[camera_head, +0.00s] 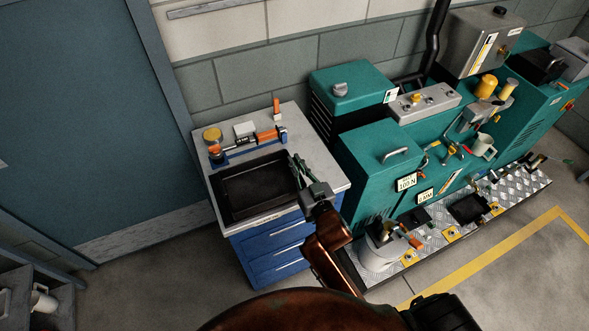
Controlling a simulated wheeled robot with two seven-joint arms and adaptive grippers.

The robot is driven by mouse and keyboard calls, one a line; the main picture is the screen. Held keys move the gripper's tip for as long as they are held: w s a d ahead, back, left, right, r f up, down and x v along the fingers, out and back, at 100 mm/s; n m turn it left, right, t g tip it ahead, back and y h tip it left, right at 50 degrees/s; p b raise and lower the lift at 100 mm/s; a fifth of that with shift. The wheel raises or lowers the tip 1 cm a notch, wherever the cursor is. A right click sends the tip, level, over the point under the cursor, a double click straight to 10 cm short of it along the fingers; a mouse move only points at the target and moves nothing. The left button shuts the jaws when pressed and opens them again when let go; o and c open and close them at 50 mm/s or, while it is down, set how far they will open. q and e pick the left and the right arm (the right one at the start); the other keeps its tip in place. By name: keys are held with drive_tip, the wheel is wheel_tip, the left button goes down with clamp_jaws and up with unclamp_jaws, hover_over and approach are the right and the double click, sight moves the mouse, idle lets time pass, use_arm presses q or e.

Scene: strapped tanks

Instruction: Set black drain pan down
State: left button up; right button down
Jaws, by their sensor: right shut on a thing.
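The black drain pan (256,183) is a shallow rectangular tray, seen from above on the left part of the workbench top (322,160). It looks level and empty. From this angle I cannot tell whether its underside touches the bench or hangs slightly above it. My right gripper (299,172) is shut on the pan's right rim, and its arm comes up from the bottom of the view. My left gripper is not in view.
Behind the pan are a blue and orange clamp-like tool (245,145), a yellow-topped jar (213,138) and a white box (244,129). Green machinery (385,160) with a metal step (520,187) stands to the right. A blue door (85,110) is at left.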

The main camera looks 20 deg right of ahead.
drive_tip(key=w+f, duration=0.1)
drive_tip(key=w+d+f, duration=0.1)
drive_tip(key=shift+f+b, duration=0.3)
drive_tip(key=f, duration=0.1)
drive_tip(key=f+b, duration=0.1)
drive_tip(key=f, duration=0.1)
drive_tip(key=shift+w+d+f, duration=0.15)
drive_tip(key=shift+w+f, duration=0.1)
drive_tip(key=shift+f, duration=0.15)
drive_tip(key=shift+r, duration=0.1)
drive_tip(key=c, duration=2.5)
unclamp_jaws()
drive_tip(key=shift+f, duration=0.2)
drive_tip(key=o, duration=0.4)
drive_tip(key=shift+r, duration=0.1)
